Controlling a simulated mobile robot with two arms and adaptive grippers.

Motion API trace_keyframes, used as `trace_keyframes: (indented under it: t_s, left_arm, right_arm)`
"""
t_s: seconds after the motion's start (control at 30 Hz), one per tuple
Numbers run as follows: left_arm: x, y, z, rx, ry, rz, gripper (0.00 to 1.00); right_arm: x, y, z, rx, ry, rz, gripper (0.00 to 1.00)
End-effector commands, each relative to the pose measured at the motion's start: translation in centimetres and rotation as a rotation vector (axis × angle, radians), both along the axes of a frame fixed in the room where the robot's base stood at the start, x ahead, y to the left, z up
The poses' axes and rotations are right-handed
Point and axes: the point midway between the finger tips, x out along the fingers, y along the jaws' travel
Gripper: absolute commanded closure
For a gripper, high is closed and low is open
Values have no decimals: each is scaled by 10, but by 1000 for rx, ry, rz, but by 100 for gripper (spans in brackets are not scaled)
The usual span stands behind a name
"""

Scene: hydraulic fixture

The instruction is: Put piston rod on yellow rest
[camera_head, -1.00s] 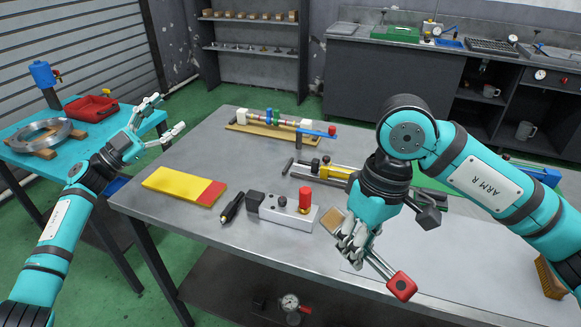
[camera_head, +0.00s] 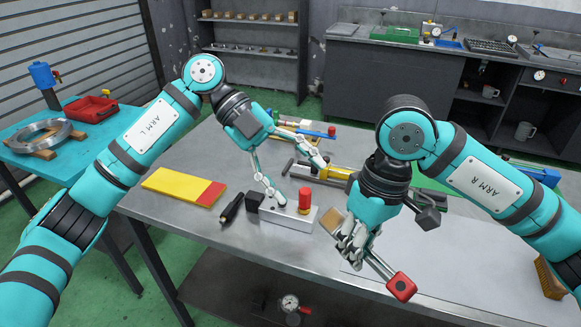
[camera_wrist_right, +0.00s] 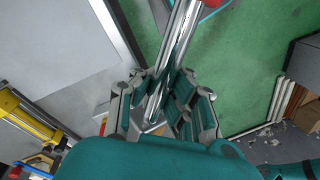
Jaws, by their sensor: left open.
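A yellow cylinder (camera_head: 338,173) lies on the grey table, with a silver piston rod (camera_head: 308,169) and a dark cross end towards the left. The cylinder also shows in the right wrist view (camera_wrist_right: 32,112). A flat yellow rest (camera_head: 175,185) with a red right end lies at the table's left. My left gripper (camera_head: 298,180) is open, its fingers spread over the rod's area and above the grey block; whether it touches anything is unclear. My right gripper (camera_head: 356,240) is shut on a silver bar with a red end (camera_head: 402,287), over the table's front.
A grey block (camera_head: 288,219) with a red knob (camera_head: 305,199) and a black pen-like tool (camera_head: 231,207) lie near the left gripper. A fixture on a wooden base stands behind, partly hidden.

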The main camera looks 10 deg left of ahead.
Motion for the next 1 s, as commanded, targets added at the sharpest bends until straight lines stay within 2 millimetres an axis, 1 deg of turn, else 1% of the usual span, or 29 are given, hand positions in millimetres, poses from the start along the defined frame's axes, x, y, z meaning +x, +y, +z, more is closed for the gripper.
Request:
trace_keyframes:
  t_s: [0.3,0.5,0.7,1.0]
  left_arm:
    - [-20,-43,-36,-6,3,-4,35]
    - [-31,-67,-54,-6,2,-3,35]
    - [-36,-79,-64,-6,2,-1,35]
    - [-36,-81,-66,-7,1,1,35]
  right_arm:
    - [0,0,0,1,-1,0,100]
    - [0,0,0,1,-1,0,100]
    - [0,0,0,1,-1,0,100]
    - [0,0,0,1,-1,0,100]
